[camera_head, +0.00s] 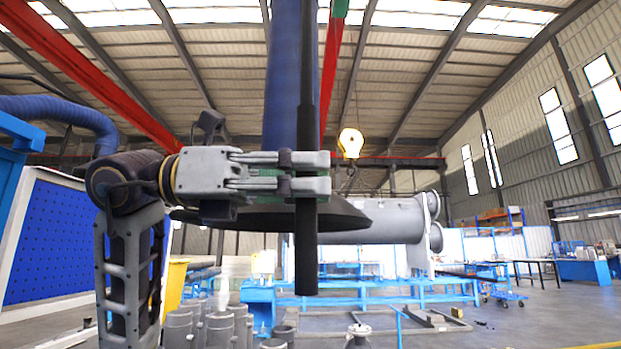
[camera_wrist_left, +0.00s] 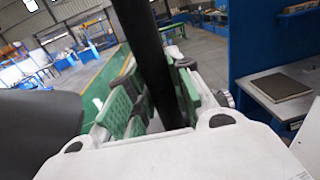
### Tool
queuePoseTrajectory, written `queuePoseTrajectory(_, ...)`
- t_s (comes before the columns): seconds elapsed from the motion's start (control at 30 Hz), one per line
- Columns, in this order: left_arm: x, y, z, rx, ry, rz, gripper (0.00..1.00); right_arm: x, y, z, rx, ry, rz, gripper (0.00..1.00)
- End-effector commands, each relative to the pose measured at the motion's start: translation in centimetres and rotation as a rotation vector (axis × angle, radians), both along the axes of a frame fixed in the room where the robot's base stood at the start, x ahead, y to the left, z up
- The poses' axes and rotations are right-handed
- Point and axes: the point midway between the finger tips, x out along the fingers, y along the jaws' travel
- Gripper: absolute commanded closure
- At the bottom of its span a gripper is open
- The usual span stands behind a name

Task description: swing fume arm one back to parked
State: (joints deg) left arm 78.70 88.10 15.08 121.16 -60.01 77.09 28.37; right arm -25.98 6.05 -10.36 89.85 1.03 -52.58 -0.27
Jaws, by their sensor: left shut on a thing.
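The fume arm shows as a blue hose (camera_head: 290,80) coming down from above, with a wide dark hood (camera_head: 345,222) at its lower end. A black vertical bar (camera_head: 306,262) hangs in front of the hood. My left gripper (camera_head: 305,174) is shut on this bar; the bar's lower end sticks out below the fingers. In the left wrist view the bar (camera_wrist_left: 150,50) runs between the green-padded fingers (camera_wrist_left: 150,105), and the dark hood (camera_wrist_left: 38,125) fills the left side. Part of the hood is hidden behind my gripper. My right gripper is not in view.
A large grey flanged shell (camera_head: 385,222) lies behind the hood. A yellow crane hook block (camera_head: 351,143) hangs above it. Grey cylinders (camera_head: 215,330) stand low in front, near a blue bench frame (camera_head: 375,292). A blue pegboard panel (camera_head: 50,240) stands at left. The floor at right (camera_head: 540,320) is open.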

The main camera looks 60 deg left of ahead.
Motion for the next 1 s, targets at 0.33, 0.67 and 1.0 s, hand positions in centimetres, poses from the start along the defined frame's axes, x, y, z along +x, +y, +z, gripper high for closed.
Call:
queuePoseTrajectory(0.33,-0.1,0.0,0.1,-0.002,-0.002,0.0,0.56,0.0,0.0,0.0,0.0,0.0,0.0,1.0)
queuePoseTrajectory(0.67,-0.2,0.1,0.1,-0.002,-0.002,0.0,0.56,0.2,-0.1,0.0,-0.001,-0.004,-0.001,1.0)
queuePoseTrajectory(1.0,-2.2,1.4,0.1,-0.003,-0.004,-0.002,0.56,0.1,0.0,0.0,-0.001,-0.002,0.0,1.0)
